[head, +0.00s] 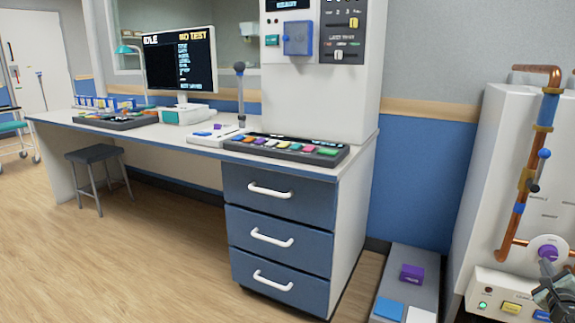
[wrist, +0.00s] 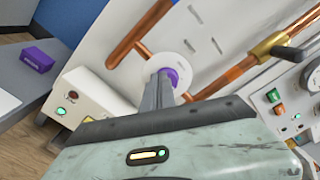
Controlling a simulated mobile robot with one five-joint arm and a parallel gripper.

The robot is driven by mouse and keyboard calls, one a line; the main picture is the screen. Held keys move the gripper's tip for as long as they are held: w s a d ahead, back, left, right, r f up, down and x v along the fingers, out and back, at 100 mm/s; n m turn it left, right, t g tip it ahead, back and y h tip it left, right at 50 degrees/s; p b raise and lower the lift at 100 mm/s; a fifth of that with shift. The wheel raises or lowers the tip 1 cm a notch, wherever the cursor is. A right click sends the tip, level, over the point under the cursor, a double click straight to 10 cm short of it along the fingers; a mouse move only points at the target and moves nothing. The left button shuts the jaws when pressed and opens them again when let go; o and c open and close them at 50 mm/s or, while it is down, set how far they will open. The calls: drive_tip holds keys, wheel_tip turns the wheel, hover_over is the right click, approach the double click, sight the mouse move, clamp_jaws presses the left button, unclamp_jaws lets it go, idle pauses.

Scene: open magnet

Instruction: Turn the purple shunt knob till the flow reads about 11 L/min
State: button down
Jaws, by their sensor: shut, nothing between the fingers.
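The purple shunt knob (head: 548,253) sits on a round white plate on the white cabinet at the right of the head view. In the wrist view the knob (wrist: 172,76) is straight beyond my fingertips, partly hidden by them. My gripper (wrist: 163,80) is shut with nothing between the fingers, its tips close in front of the knob. I cannot tell whether they touch it. In the head view my gripper (head: 548,270) is at the right edge, just below the knob. The flow readout cannot be made out in either view.
Copper pipes (head: 527,180) with a lever run beside the knob. A control box (head: 505,300) with a green lamp and yellow button sits below. A purple block (head: 412,274) lies on a grey low bench. A gauge panel (wrist: 290,105) stands at the right of the wrist view.

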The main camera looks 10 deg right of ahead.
sight(544, 254)
drive_tip(key=x, duration=0.6)
drive_tip(key=shift+w, duration=0.1)
drive_tip(key=shift+s+d+f, duration=0.1)
drive_tip(key=shift+s+d, duration=0.1)
idle(0.4)
drive_tip(key=shift+s+d+r, duration=0.1)
drive_tip(key=shift+d+r, duration=0.05)
drive_tip(key=shift+r, duration=0.15)
